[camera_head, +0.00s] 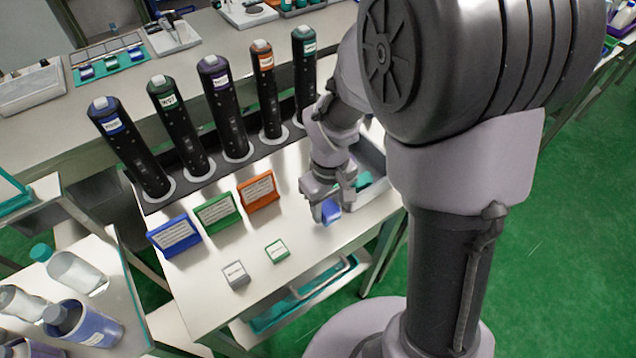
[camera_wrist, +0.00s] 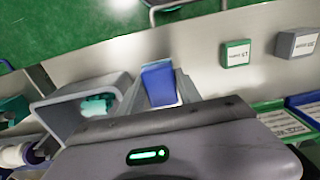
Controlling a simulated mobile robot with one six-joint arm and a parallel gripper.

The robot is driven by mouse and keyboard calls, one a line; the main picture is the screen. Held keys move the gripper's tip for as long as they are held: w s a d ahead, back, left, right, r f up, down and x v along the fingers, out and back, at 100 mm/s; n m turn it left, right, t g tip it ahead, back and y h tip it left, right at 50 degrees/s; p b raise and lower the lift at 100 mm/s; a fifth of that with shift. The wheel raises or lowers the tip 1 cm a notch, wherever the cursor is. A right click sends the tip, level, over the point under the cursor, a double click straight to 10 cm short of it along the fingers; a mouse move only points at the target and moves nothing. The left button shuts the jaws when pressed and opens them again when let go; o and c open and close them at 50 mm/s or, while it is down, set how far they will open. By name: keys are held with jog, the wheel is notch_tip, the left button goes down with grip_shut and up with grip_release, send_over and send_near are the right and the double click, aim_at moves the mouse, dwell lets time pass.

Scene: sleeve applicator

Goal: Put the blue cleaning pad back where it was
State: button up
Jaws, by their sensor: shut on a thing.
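The blue cleaning pad (camera_head: 331,210) is between the fingers of my gripper (camera_head: 330,206), above the right part of the white table in the head view. In the wrist view the blue pad (camera_wrist: 159,84) stands upright between the two fingers, and my gripper (camera_wrist: 155,92) is shut on it. A grey open bin (camera_head: 371,165) stands just right of and behind my gripper. The bin also shows at the left of the wrist view (camera_wrist: 70,98), with a teal piece (camera_wrist: 97,104) inside. I cannot tell whether the pad touches the table.
Blue (camera_head: 174,235), green (camera_head: 218,210) and orange (camera_head: 258,191) label stands line the table. Two small blocks, grey (camera_head: 236,275) and green-white (camera_head: 277,251), lie in front. Several tall black applicators (camera_head: 222,105) stand in a rack behind. The tabletop around the small blocks is mostly clear.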

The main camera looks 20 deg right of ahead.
aim_at(326, 214)
jog(key=shift+w+f+b, duration=0.15)
jog(key=shift+f+b, duration=1.05)
jog(key=shift+f, duration=0.75)
jog(key=o, duration=1.3)
jog(key=shift+r, duration=0.1)
jog(key=shift+r, duration=0.1)
notch_tip(326, 214, up, 12)
jog(key=p, duration=0.6)
jog(key=shift+r, duration=0.15)
jog(key=s+a+r+m+t, duration=0.1)
jog(key=s+r+m+t, duration=0.1)
jog(key=s+r, duration=0.2)
jog(key=s+a+r+m+t+y, duration=0.1)
jog(key=s+r+m+t, duration=0.1)
jog(key=s+r+m, duration=0.1)
jog(key=s+a+r+m+t+y, duration=0.1)
jog(key=s+a+r+m, duration=0.1)
jog(key=s+r, duration=0.3)
jog(key=shift+s+r+m+t, duration=0.2)
jog(key=shift+r+m, duration=0.05)
jog(key=shift+r, duration=0.4)
jog(key=shift+s+r+m+t, duration=0.15)
jog(key=shift+r+m+t, duration=0.1)
jog(key=shift+r, duration=0.4)
